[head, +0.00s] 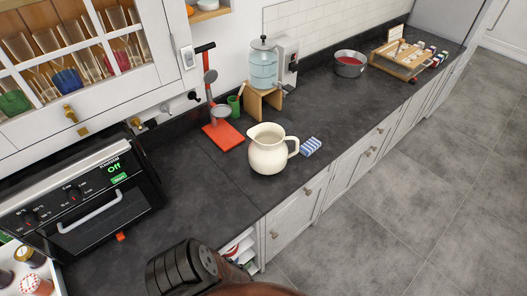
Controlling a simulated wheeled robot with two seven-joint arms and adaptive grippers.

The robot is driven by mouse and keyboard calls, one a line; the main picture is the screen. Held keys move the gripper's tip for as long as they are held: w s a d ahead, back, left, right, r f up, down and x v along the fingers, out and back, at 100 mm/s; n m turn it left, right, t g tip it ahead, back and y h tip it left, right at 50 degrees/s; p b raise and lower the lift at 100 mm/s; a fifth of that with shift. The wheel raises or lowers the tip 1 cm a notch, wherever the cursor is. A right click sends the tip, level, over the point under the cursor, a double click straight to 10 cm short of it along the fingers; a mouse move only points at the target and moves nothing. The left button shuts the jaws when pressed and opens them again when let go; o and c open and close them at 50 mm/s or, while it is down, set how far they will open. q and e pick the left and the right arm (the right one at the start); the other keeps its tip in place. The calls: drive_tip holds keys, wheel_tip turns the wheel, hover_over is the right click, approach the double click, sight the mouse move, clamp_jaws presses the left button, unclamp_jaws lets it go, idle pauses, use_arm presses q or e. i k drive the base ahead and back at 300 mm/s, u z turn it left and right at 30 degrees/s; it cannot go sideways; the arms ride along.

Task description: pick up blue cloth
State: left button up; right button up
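A small folded cloth with blue and white stripes (311,146) lies on the dark countertop (200,190). It is just right of a cream pitcher (267,150), close to the pitcher's handle and near the counter's front edge. Neither of my grippers can be made out in the head view. A black ridged part with a brown piece beside it, at the bottom centre, seems to be part of my own arm.
A red-based press stand (223,134), a water dispenser (264,64) on a wooden stand and a green cup (234,105) stand behind the pitcher. A pot (350,64) and wooden rack (403,58) are farther right. An oven (85,200) and glazed cabinet (80,60) are left.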

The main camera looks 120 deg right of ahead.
sight(311, 146)
drive_tip(key=z, duration=0.05)
drive_tip(key=i, duration=0.4)
drive_tip(key=z, duration=5.65)
